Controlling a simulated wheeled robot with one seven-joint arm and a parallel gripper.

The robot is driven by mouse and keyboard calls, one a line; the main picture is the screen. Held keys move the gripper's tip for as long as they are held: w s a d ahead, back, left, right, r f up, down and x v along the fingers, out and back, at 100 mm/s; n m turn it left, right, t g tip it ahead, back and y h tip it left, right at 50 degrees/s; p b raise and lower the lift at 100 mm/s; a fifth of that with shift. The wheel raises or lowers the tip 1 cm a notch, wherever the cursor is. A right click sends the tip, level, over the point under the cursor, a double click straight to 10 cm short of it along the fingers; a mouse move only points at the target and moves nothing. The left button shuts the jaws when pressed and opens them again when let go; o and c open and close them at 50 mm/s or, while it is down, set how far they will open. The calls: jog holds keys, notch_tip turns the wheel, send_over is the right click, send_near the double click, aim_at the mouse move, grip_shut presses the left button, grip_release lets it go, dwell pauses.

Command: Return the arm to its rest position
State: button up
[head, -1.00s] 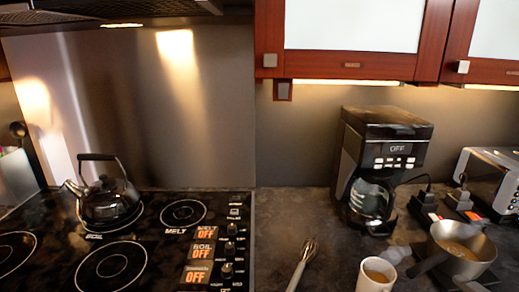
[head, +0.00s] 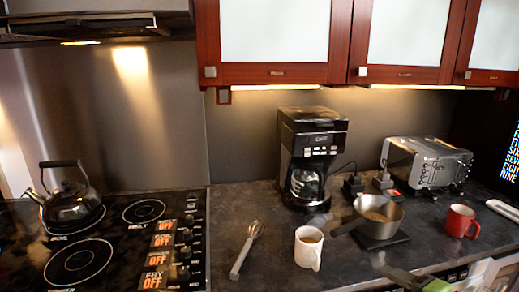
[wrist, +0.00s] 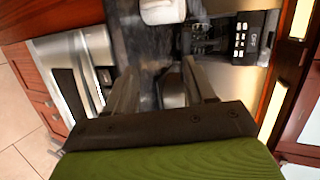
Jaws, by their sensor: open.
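My gripper (wrist: 158,75) shows in the wrist view, its two grey fingers spread apart with no object held between them. Its green body fills the bottom of that view. A green part of my arm (head: 425,284) shows at the lower right edge of the head view, in front of the counter edge.
The counter (head: 210,240) bears a whisk (head: 246,250), a white mug (head: 308,250), a saucepan (head: 378,212), a coffee maker (head: 311,155), a toaster (head: 428,160) and a red mug (head: 460,220). A kettle (head: 69,207) stands on the stove. A steel appliance front (wrist: 75,75) shows below the counter.

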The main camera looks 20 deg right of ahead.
jog(key=w+a+r+n+g+y+p, duration=0.1)
jog(key=a+r+n+g+p, duration=0.15)
jog(key=a+n+g, duration=1.1)
jog(key=s+a+r+n+t+h+p, duration=0.3)
jog(key=s+a+r+t+p, duration=0.1)
jog(key=s+a, duration=0.6)
jog(key=shift+s+a+r+t, duration=0.3)
jog(key=shift+s+r+t, duration=0.15)
jog(key=shift+r+t, duration=0.3)
